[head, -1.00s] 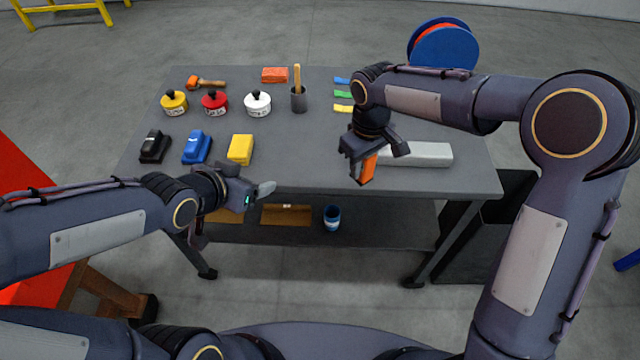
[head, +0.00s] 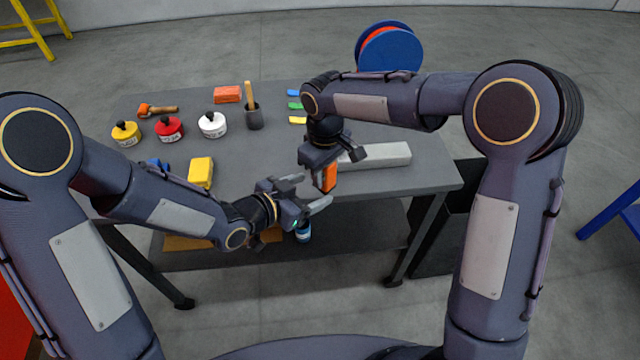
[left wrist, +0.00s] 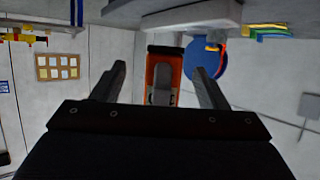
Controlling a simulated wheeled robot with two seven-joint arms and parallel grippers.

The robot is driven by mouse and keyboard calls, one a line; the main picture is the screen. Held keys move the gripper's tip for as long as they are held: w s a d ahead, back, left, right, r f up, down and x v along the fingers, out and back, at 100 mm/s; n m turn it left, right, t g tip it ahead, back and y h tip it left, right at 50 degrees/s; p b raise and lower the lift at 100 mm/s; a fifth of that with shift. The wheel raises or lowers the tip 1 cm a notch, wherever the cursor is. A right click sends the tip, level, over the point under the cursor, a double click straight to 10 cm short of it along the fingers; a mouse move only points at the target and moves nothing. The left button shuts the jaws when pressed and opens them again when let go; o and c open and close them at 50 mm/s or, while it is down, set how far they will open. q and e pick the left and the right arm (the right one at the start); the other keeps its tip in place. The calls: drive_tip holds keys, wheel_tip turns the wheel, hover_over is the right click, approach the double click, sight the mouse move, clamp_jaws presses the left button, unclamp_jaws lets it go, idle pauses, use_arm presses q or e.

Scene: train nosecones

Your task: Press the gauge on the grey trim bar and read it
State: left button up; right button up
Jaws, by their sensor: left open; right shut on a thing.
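The light grey trim bar (head: 380,155) lies on the table just right of the gauge; touching cannot be told. My left gripper (head: 315,191) is open and empty, just left of and below the gauge. In the left wrist view the gauge (left wrist: 151,70), orange with a grey middle and dark end, shows ahead between the open fingers (left wrist: 161,85). The trim bar (left wrist: 190,17) shows above it there. No reading is legible.
On the grey table (head: 270,150) stand yellow (head: 125,135), red (head: 169,130) and white (head: 212,125) pots, a cup with a stick (head: 254,118), an orange block (head: 227,94) and a yellow block (head: 201,172). A blue can (head: 303,232) sits on the lower shelf.

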use_arm(q)
drive_tip(key=x, duration=0.5)
drive_tip(key=shift+s, duration=0.1)
drive_tip(key=c, duration=1.1)
drive_tip(key=shift+c, duration=0.3)
use_arm(e)
drive_tip(key=o, duration=1.2)
drive_tip(key=shift+c, duration=0.2)
drive_tip(key=shift+r, duration=0.1)
